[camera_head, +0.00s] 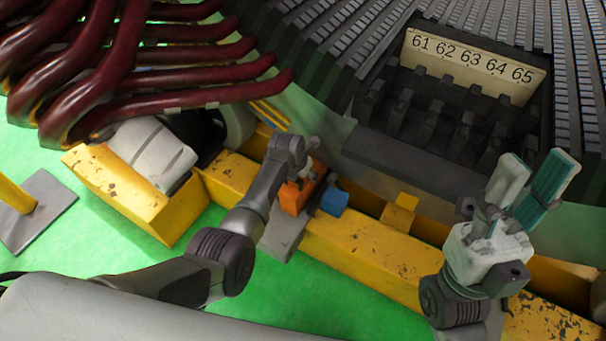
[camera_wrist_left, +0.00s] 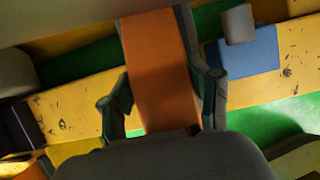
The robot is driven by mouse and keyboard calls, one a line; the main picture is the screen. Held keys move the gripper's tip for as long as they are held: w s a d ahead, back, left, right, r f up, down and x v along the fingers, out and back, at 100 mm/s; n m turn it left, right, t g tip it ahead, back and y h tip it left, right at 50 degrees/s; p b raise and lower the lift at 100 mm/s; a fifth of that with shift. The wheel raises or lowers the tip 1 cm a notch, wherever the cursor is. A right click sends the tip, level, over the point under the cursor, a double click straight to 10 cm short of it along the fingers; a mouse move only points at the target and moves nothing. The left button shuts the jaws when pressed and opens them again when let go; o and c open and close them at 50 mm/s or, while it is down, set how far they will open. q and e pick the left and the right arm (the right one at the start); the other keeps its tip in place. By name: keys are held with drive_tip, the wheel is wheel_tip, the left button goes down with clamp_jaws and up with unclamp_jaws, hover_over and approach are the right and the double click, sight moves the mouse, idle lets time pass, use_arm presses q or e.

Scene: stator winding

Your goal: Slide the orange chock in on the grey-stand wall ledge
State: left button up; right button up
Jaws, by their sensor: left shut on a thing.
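The orange chock (camera_head: 294,198) is at the yellow beam in the middle of the head view, directly beside a blue block. A grey stand (camera_head: 284,236) shows just below it; the ledge itself I cannot make out. My left gripper (camera_head: 304,170) is at the chock, its fingers mostly hidden by its wrist. In the left wrist view the chock (camera_wrist_left: 158,70) lies lengthwise between the two dark fingers (camera_wrist_left: 164,88), which are shut on it. Whether the chock touches the ledge I cannot tell. My right gripper (camera_head: 532,182) is open and empty, raised at the right.
The blue block (camera_head: 334,201) stands close to the right of the chock; it also shows in the left wrist view (camera_wrist_left: 250,55). A yellow block (camera_head: 399,212) sits farther right on the yellow beam (camera_head: 350,240). The slotted stator (camera_head: 430,120) rises behind. Dark red coils (camera_head: 150,75) hang upper left.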

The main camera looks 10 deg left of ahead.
use_arm(q)
drive_tip(key=shift+w+d+b, duration=0.25)
drive_tip(key=shift+w+b, duration=0.5)
drive_tip(key=shift+b, duration=0.1)
drive_tip(key=o, duration=1.4)
drive_tip(key=shift+c, duration=0.2)
drive_tip(key=shift+f, duration=0.1)
drive_tip(key=shift+s, duration=0.1)
drive_tip(key=shift+v, duration=3.8)
